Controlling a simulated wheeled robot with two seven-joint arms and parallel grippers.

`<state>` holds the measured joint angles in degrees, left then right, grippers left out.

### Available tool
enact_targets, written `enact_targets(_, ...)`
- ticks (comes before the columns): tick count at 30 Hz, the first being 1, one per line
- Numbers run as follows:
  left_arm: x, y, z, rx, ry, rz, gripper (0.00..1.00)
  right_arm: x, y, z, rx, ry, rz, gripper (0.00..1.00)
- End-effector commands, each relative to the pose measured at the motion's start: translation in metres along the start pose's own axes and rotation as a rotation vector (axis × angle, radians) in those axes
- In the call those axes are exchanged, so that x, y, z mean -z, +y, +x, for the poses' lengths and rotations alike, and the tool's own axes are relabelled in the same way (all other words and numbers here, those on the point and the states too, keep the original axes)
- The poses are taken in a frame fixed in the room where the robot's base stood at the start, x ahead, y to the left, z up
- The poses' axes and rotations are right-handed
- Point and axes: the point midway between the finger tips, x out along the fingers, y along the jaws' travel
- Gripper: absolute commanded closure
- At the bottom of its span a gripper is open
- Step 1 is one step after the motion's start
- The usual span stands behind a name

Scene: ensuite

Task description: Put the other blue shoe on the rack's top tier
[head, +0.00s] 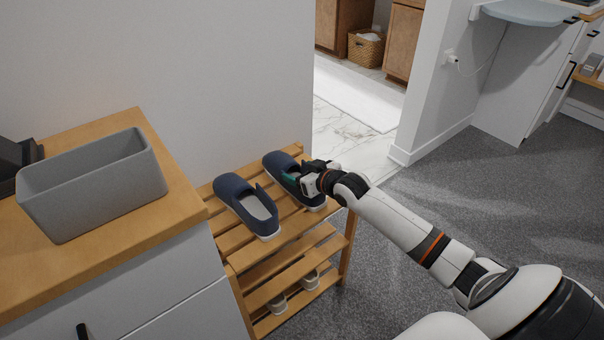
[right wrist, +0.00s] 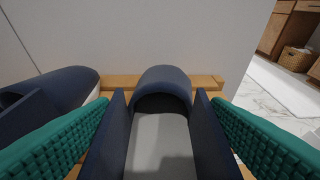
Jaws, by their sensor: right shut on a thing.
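Two blue shoes are at the top tier of the wooden rack (head: 236,238). One blue shoe (head: 240,198) lies on the slats at the left, with its toe toward the wall. The other blue shoe (head: 281,166) is beside it on the right, also toe toward the wall. My right gripper (head: 302,180) is at the heel part of this right shoe. In the right wrist view, its green pads stand on both sides of the shoe (right wrist: 162,85), shut on it. Whether its sole touches the slats is hard to tell. My left gripper is not in view.
A wooden-topped cabinet (head: 165,190) with a grey bin (head: 95,185) stands left of the rack. Pale shoes (head: 309,280) sit on the lower tier. The wall is close behind the rack. Grey carpet (head: 420,210) lies open to the right.

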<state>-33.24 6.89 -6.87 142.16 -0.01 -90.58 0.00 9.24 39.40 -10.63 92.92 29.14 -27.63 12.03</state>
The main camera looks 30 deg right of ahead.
Motion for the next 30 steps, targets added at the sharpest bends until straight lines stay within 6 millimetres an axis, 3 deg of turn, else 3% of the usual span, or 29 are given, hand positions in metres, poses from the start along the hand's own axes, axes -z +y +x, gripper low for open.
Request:
enact_targets(7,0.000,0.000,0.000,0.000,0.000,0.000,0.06,0.001,0.000,0.001,0.000,-0.002,0.001,0.76)
enact_targets(8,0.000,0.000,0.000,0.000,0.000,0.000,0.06,0.002,0.000,0.001,0.000,0.001,0.001,0.26)
enact_targets(11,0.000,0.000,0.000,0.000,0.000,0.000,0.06,0.002,0.000,0.001,0.000,0.001,0.001,0.10)
enact_targets(22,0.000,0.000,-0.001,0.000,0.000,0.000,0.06,-0.002,0.000,-0.001,0.000,-0.001,0.000,0.08)
enact_targets(30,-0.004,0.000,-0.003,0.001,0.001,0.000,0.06,-0.001,0.000,-0.041,-0.001,0.004,0.000,0.08)
